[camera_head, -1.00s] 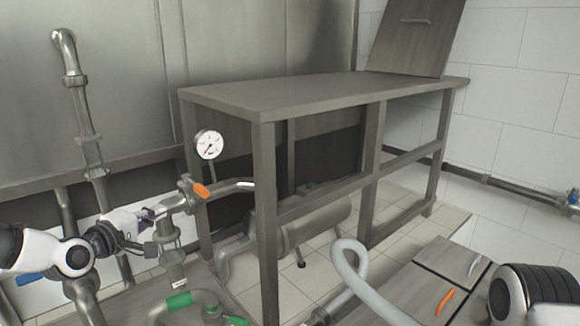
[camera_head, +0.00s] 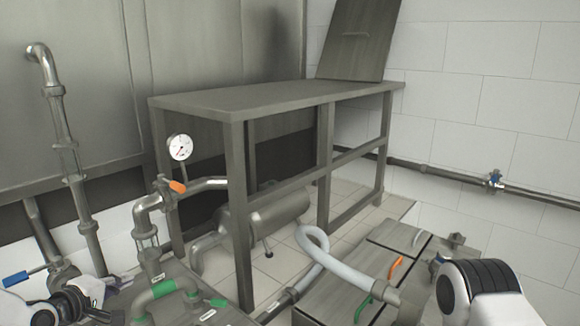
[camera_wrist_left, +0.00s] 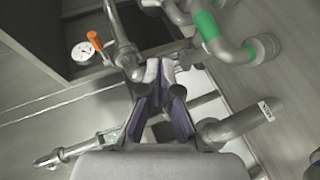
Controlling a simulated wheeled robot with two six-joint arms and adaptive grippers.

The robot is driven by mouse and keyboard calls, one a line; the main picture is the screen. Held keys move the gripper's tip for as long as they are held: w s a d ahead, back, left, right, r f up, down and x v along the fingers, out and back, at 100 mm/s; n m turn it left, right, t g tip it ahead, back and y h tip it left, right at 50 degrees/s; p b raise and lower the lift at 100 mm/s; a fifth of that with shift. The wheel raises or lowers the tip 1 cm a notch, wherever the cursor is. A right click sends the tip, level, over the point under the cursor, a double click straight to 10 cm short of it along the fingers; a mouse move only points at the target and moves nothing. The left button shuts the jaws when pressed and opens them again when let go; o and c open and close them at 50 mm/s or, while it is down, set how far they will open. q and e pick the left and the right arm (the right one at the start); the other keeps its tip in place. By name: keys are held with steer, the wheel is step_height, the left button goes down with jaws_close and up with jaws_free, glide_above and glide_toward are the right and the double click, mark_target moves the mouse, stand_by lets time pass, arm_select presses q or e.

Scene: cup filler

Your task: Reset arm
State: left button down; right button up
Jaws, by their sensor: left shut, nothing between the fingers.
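My left gripper (camera_head: 115,283) is at the lower left of the head view, small and partly merged with the pipes behind it. In the left wrist view its dark-padded fingers (camera_wrist_left: 160,72) come together at the tips with nothing between them. A pipe with an orange valve handle (camera_head: 177,187) stands beyond it, and the handle also shows in the left wrist view (camera_wrist_left: 94,40). My right arm's white and black link (camera_head: 478,292) shows at the lower right; its gripper is out of view.
A metal table (camera_head: 270,95) stands in the middle. A round gauge (camera_head: 180,147), a green-banded pipe (camera_head: 152,296) and a blue-handled valve (camera_head: 16,279) are near my left arm. A pale hose (camera_head: 340,268) and boxes with orange (camera_head: 396,267) and green handles lie right.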

arm_select(q)
steer(key=s+d+f+m+g, duration=0.1)
steer(key=s+d+f+g, duration=0.25)
steer(key=s+f, duration=0.4)
steer(key=s+d+f+m+g, duration=0.2)
steer(key=s+d+f, duration=0.25)
steer(key=f, duration=0.55)
steer(key=s+d+f+m+g, duration=0.1)
steer(key=s+d+f+g, duration=0.2)
steer(key=s+f, duration=0.45)
steer(key=s+f+m+g+y, duration=0.1)
steer(key=s+f+m+g, duration=0.1)
steer(key=s, duration=0.6)
steer(key=s+f+m+g+y, duration=0.2)
steer(key=s+f+m, duration=0.3)
steer(key=s, duration=0.4)
steer(key=shift+d+m+g, duration=0.15)
steer(key=shift+m+g, duration=0.25)
steer(key=shift+g, duration=0.15)
